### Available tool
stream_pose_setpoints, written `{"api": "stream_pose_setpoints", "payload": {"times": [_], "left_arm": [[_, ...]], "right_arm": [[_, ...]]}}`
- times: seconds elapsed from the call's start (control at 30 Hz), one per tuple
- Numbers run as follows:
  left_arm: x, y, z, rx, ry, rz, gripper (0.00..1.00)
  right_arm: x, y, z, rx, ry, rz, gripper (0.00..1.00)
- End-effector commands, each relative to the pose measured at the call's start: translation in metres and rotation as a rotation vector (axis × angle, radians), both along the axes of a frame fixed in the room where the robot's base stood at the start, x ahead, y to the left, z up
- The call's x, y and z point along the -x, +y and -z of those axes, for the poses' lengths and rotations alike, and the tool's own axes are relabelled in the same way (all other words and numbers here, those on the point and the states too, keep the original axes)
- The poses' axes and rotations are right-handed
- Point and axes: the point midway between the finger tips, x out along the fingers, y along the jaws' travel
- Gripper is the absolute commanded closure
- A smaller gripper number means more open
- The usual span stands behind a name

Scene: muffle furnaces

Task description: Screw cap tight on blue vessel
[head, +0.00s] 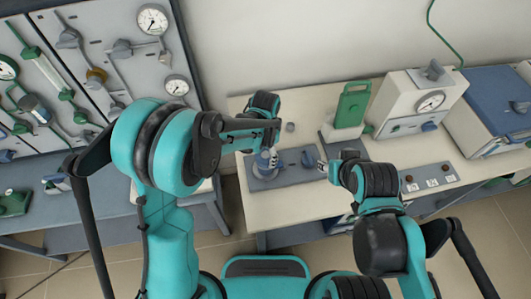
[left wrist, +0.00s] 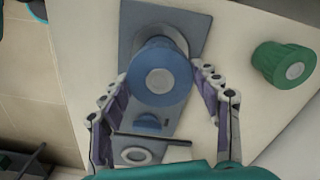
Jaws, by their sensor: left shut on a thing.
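In the left wrist view, a round blue cap (left wrist: 160,72) with a pale grey centre is seen from above. My left gripper (left wrist: 161,76) has one finger on each side of it and is shut on it. The vessel (head: 265,164) shows in the head view on the grey-blue base plate (head: 290,178), under my left gripper (head: 267,150). The cap hides most of the vessel from above, and I cannot see the thread. My right gripper (head: 333,170) is at the right end of the plate; its fingers are too small to read.
A green vessel or cap (left wrist: 285,65) stands to the right in the left wrist view. A blue knob (left wrist: 148,122) is on the plate. A gauge panel (head: 110,50) is at left.

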Motion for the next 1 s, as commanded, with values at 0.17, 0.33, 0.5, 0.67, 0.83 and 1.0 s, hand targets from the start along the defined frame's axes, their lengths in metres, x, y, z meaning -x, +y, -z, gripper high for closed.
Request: {"api": "stream_pose_setpoints", "payload": {"times": [0.17, 0.33, 0.5, 0.67, 0.83, 1.0], "left_arm": [[0.0000, 0.0000, 0.0019, 0.000, 0.000, 0.000, 0.75], [0.0000, 0.0000, 0.0040, 0.000, 0.000, 0.000, 0.75], [-0.0001, -0.0001, 0.0059, 0.000, 0.000, 0.000, 0.75], [-0.0001, -0.0001, 0.0078, 0.000, 0.000, 0.000, 0.75], [-0.0001, -0.0001, 0.0096, 0.000, 0.000, 0.000, 0.75], [-0.0001, -0.0001, 0.0100, 0.000, 0.000, 0.000, 0.75]], "right_arm": [[0.0000, 0.0000, 0.0019, 0.000, 0.000, 0.000, 0.60], [0.0000, 0.0000, 0.0042, 0.000, 0.000, 0.000, 0.60], [0.0000, 0.0000, 0.0062, 0.000, 0.000, 0.000, 0.60], [0.0000, 0.0000, 0.0081, 0.000, 0.000, 0.000, 0.60], [0.0000, 0.0000, 0.0100, 0.000, 0.000, 0.000, 0.60], [0.0000, 0.0000, 0.0103, 0.000, 0.000, 0.000, 0.60]]}}
